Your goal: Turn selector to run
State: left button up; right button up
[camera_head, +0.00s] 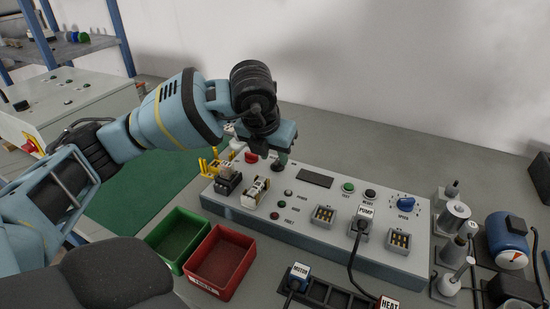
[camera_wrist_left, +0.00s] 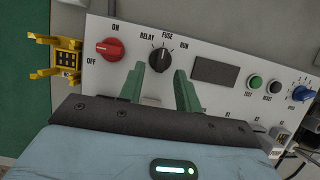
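The selector is a black round knob (camera_wrist_left: 160,57) on the grey panel (camera_wrist_left: 215,40), with the labels RELAY, FUSE and RUN around it. Its white mark points up, roughly at FUSE. My left gripper (camera_wrist_left: 159,70) is open, its two green fingers apart just below the knob in the wrist view. The knob shows between the fingertips and I see no clear contact. In the head view my left gripper (camera_head: 281,158) hangs over the back left part of the panel and largely covers the knob. My right gripper is not in view.
A red ON/OFF knob (camera_wrist_left: 110,49) is left of the selector, and a dark display (camera_wrist_left: 214,69) is to its right. A yellow holder (camera_wrist_left: 62,59) stands off the panel's left edge. Green (camera_head: 179,238) and red (camera_head: 221,261) bins stand in front. Plugs and cables lie at front right.

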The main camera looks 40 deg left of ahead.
pick_arm(q)
jog(key=shift+x, duration=1.05)
grip_shut()
jog(key=shift+m, duration=0.3)
jog(key=m, duration=0.1)
jog(key=m+h, duration=0.1)
jog(key=m, duration=0.1)
jog(key=shift+a, duration=0.3)
jog(key=shift+a+m+h+p, duration=0.15)
jog(key=shift+m+h, duration=0.35)
jog(key=shift+m, duration=0.55)
jog(key=shift+a+m+h+p, duration=0.15)
jog(key=shift+m+h, duration=0.35)
jog(key=shift+m, duration=0.55)
